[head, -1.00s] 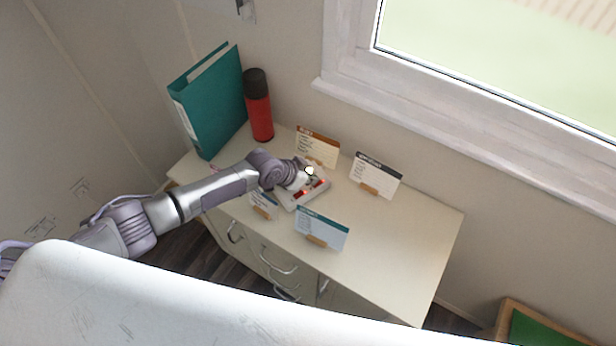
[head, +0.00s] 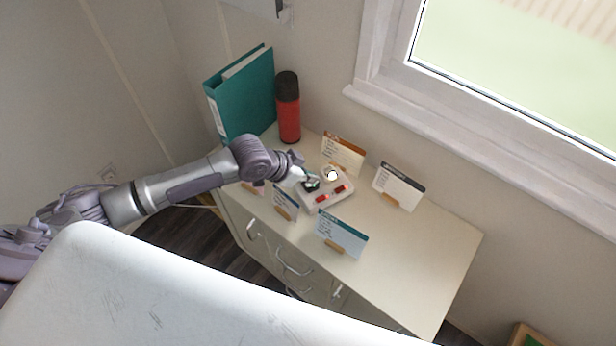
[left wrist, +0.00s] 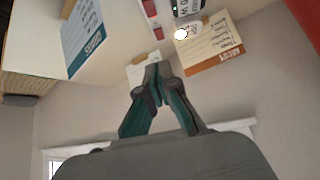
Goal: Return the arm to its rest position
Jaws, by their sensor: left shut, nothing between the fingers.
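My left arm reaches in from the left in the head view, over the near left part of the cabinet top. Its gripper (head: 308,183) is at the left side of a small white device (head: 333,198) with red parts; I cannot tell whether they touch. In the left wrist view the left gripper (left wrist: 152,72) has its fingertips together, with nothing between them. The white device shows in part at the top of that view (left wrist: 150,12). My right gripper is in neither view.
Cards on wooden stands surround the device: orange-topped (head: 343,154), black-topped (head: 398,186), teal-topped (head: 341,235) and blue-topped (head: 285,202). A red flask (head: 288,110) and teal binder (head: 243,95) stand at the back left. The cabinet top's right part (head: 440,240) is clear.

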